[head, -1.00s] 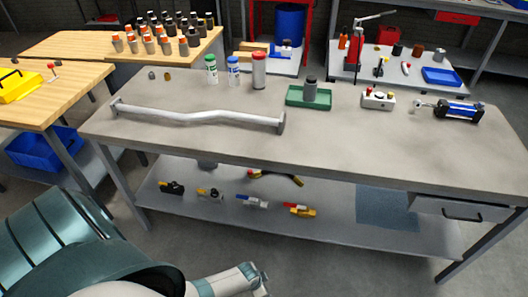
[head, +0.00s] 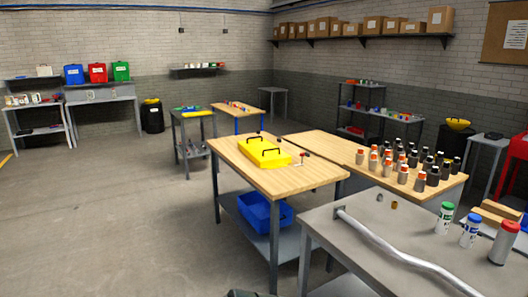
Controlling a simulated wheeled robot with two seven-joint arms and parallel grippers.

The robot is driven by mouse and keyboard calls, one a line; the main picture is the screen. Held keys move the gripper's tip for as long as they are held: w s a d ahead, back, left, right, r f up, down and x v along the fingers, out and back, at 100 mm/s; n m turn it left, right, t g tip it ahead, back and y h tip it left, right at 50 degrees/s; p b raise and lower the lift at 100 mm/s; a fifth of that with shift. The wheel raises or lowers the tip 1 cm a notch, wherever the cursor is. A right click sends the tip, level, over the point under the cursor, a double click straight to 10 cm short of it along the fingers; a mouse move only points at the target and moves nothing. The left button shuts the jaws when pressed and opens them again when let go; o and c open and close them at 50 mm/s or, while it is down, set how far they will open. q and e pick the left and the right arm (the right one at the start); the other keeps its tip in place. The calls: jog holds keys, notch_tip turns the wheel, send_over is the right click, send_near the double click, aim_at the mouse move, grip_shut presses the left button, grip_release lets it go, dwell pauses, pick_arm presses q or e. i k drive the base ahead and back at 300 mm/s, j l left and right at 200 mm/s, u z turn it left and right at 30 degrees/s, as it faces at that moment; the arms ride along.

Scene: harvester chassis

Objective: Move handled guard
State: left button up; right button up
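The yellow guard (head: 265,150) with two black handles on top lies on the light wooden tabletop (head: 313,172), near its middle. It matches the handled guard of the task. Nothing is touching its handles. Neither of my grippers is in view. Only a small dark shape shows at the bottom edge of the head view, and I cannot tell what it is.
A small red-tipped tool (head: 301,158) lies right of the guard. Many bottles (head: 403,168) stand on the adjoining wooden table. A blue bin (head: 266,212) is on the shelf below. A grey table (head: 330,232) with a bent bar (head: 392,252) is at front right. The left floor is clear.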

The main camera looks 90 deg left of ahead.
aim_at(262, 148)
jog(key=u, duration=0.95)
jog(key=i+j+u, duration=0.15)
jog(key=u, duration=0.3)
jog(key=i+j+u, duration=0.2)
jog(key=j+u, duration=0.15)
jog(key=u, duration=0.15)
jog(key=i+j+u, duration=0.15)
jog(key=u, duration=0.3)
jog(key=i+j+u, duration=0.1)
jog(key=i+u, duration=0.15)
jog(key=i, duration=0.4)
jog(key=i+u, duration=0.25)
jog(key=i, duration=0.7)
jog(key=i+j, duration=0.45)
jog(key=i+j+z, duration=0.15)
jog(key=i+j, duration=0.75)
jog(key=j, duration=0.15)
jog(key=i+j+z, duration=0.1)
jog(key=i+j, duration=0.75)
jog(key=j, duration=0.25)
jog(key=i+l+z, duration=0.05)
